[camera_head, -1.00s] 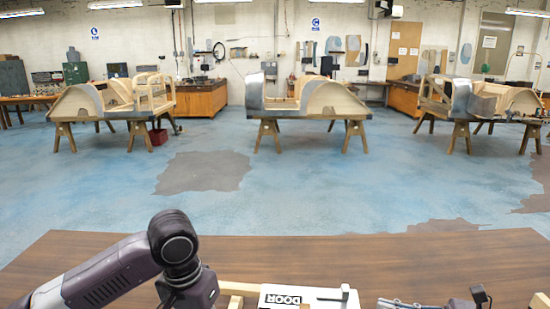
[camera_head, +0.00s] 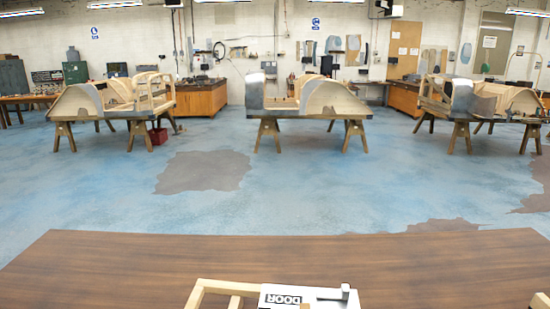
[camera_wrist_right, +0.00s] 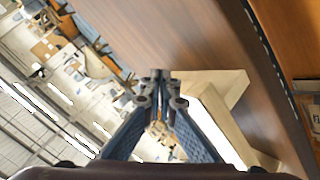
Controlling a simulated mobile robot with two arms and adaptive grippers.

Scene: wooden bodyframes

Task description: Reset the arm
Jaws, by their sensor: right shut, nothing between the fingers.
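My right gripper (camera_wrist_right: 160,78) is seen in the right wrist view with its two fingers closed together at the tips and nothing between them. It appears above or beside the brown table, which fills the upper middle of that view. Neither arm shows in the head view now, and my left gripper is in no frame. In the head view, a white panel marked DOOR (camera_head: 330,297) sits with a pale wooden frame (camera_head: 215,286) at the near edge of the picture, partly cut off.
The brown wooden table (camera_head: 130,270) is bare around the panel. A small wooden piece (camera_head: 540,301) shows at the lower right. Beyond lies open blue floor (camera_head: 300,190). Wooden bodyframes (camera_head: 330,98) stand on trestles at the back.

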